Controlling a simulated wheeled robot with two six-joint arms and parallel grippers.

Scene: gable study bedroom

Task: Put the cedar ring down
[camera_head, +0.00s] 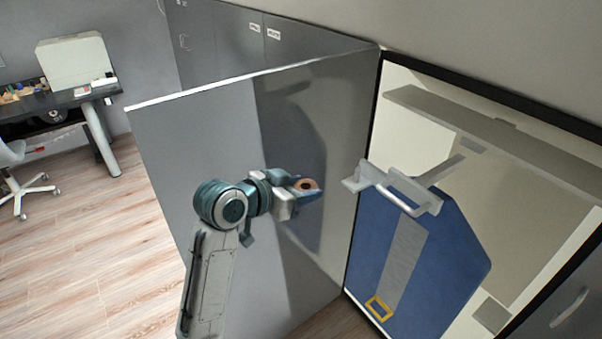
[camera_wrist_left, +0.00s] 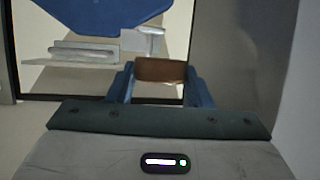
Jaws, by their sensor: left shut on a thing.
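The cedar ring (camera_head: 303,184) is a small brown ring with a dark opening. My left gripper (camera_head: 309,189) is shut on it and holds it in the air in front of a grey door panel. In the left wrist view the ring (camera_wrist_left: 160,70) shows as a brown band between the two blue fingers (camera_wrist_left: 158,84). Its far side is hidden there. My right gripper is in neither view.
An open cabinet right of the gripper has a pale metal bracket with a bar (camera_head: 401,197) and a large blue panel (camera_head: 447,247) with a grey strap and yellow buckle. A grey door (camera_head: 165,140) stands behind my arm. A desk (camera_head: 62,100) and chair are far left; the wooden floor (camera_head: 100,240) between is clear.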

